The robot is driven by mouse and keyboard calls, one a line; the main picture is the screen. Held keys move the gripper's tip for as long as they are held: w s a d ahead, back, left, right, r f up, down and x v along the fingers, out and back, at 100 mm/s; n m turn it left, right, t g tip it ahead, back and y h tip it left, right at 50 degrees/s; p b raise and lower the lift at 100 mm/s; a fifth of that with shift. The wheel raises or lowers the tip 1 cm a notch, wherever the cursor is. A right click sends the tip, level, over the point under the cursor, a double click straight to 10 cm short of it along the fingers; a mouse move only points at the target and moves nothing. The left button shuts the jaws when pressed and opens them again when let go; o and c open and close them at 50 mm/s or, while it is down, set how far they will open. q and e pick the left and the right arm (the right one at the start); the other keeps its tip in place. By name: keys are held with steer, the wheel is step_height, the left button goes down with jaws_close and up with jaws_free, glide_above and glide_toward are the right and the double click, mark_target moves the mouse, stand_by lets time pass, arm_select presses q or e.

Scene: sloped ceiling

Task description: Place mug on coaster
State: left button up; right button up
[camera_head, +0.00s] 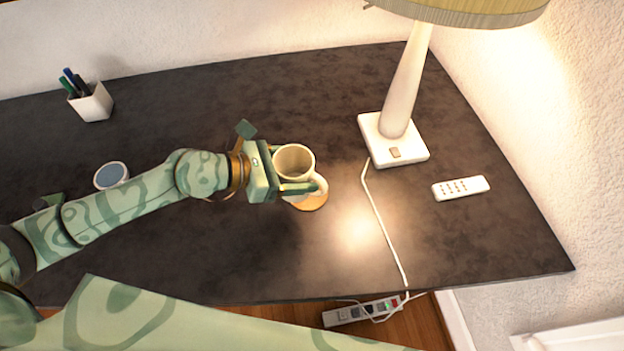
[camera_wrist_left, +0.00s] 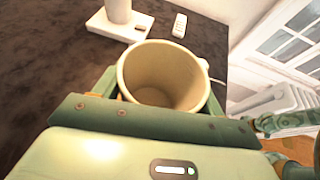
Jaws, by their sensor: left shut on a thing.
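A cream mug (camera_head: 294,160) is upright over the dark desk, and its inside looks empty. My left gripper (camera_head: 292,187) is shut on the mug, with a green finger along its near side. The mug also fills the middle of the left wrist view (camera_wrist_left: 163,75), between the gripper's fingers. A round orange-brown coaster (camera_head: 312,203) lies under and just in front of the mug, partly hidden by it. I cannot tell whether the mug touches the coaster.
A lamp with a white base (camera_head: 412,150) stands right of the mug, its cord (camera_head: 378,222) running to a power strip (camera_head: 362,312). A remote (camera_head: 461,188) lies farther right. A pen cup (camera_head: 92,103) and a round blue-topped item (camera_head: 111,175) are left.

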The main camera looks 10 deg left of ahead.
mark_target(298, 169)
arm_select(q)
steer(key=w+f+b, duration=0.1)
steer(key=w+d+f+b, duration=0.1)
steer(key=w+f, duration=0.1)
steer(key=w+f+b, duration=0.1)
steer(key=f, duration=0.1)
steer(key=shift+w+d+f, duration=0.15)
steer(key=shift+d+f, duration=0.1)
steer(key=f+b, duration=0.1)
steer(key=f, duration=0.1)
steer(key=f+b, duration=0.1)
steer(key=shift+w+f, duration=0.2)
steer(key=shift+f, duration=0.2)
steer(key=shift+r, duration=0.2)
steer(key=shift+f, duration=0.15)
steer(key=o, duration=1.2)
